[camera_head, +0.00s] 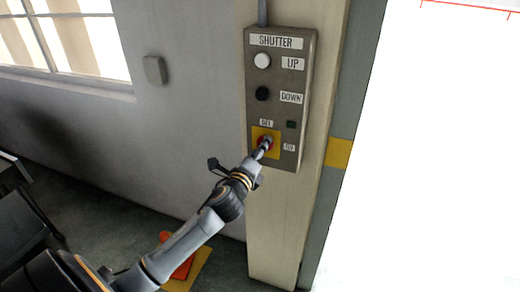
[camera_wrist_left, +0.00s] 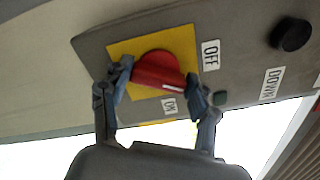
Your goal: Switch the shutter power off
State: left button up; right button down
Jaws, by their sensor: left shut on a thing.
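The grey shutter control box (camera_head: 312,60) is fixed to a post. On its lower part is a yellow plate (camera_head: 258,133) with the red rotary switch (camera_head: 260,144), partly hidden by my gripper. In the left wrist view the red switch (camera_wrist_left: 160,68) sits between the fingers of my left gripper (camera_wrist_left: 158,80), which is shut on it. An OFF label (camera_wrist_left: 210,55) and an ON label (camera_wrist_left: 169,105) are beside the yellow plate. I cannot tell exactly which label the switch points at. My left gripper (camera_head: 265,148) also shows in the head view. My right gripper is not in view.
Above the switch are a white UP button (camera_head: 262,61) and a black DOWN button (camera_head: 262,93). A small dark green lamp (camera_head: 291,125) is right of the switch. A bright white opening (camera_head: 430,150) lies right of the post. An orange-red object (camera_head: 180,262) is on the floor.

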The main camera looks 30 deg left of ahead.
pick_arm(q)
jog(key=n, duration=0.6)
jog(key=shift+f, duration=0.1)
jog(key=shift+n, duration=0.3)
dwell(0.3)
jog(key=o, duration=1.1)
jog(key=shift+o, duration=0.2)
jog(key=v, duration=1.2)
